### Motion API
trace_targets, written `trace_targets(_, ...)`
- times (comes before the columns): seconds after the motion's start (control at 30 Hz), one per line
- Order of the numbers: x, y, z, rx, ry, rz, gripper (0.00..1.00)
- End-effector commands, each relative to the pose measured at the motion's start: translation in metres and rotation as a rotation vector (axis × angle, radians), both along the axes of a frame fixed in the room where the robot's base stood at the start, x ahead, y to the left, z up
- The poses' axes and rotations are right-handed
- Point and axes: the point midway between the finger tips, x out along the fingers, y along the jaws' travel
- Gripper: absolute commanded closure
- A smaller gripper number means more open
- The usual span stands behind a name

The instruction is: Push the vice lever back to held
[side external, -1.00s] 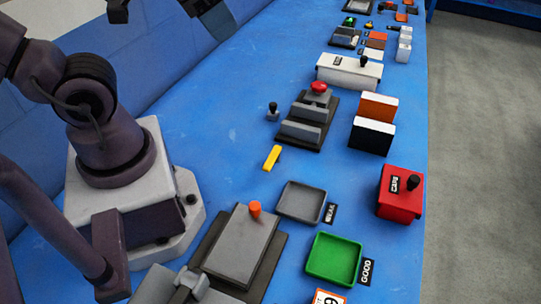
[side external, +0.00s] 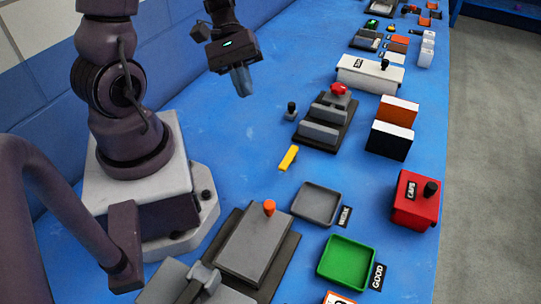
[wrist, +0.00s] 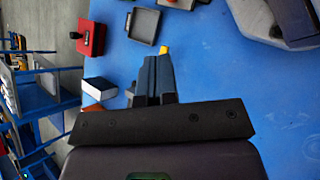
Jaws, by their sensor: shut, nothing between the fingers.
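The vice (side external: 322,128) stands mid-bench in the side view, with two grey jaw blocks on a dark base and a red knob (side external: 338,89) at its far end. A small black-knobbed lever (side external: 291,112) stands upright on a grey foot just left of it; I cannot tell for sure that this is the vice lever. My gripper (side external: 243,92) is shut and empty, pointing down, above the bench and left of the lever, apart from it. In the wrist view my closed fingers (wrist: 155,62) show, and the vice cannot be made out there.
A yellow block (side external: 288,158) lies in front of the vice; it also shows in the wrist view (wrist: 165,49). Orange (side external: 398,110) and black (side external: 389,141) blocks stand right of the vice. A grey tray (side external: 316,203), green tray (side external: 346,262) and red box (side external: 416,200) lie nearer.

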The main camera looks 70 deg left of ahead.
Motion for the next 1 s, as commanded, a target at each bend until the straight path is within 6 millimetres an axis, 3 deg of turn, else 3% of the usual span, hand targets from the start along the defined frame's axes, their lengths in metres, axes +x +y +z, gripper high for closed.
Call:
trace_targets(0.3, -0.016, 0.035, -0.068, -0.336, 0.154, 0.471, 1.00)
trace_targets(0.6, -0.044, 0.055, -0.126, -0.549, 0.228, 0.852, 1.00)
trace_targets(0.8, -0.053, 0.058, -0.143, -0.598, 0.241, 0.958, 1.00)
trace_targets(1.0, -0.055, 0.059, -0.145, -0.604, 0.243, 0.972, 1.00)
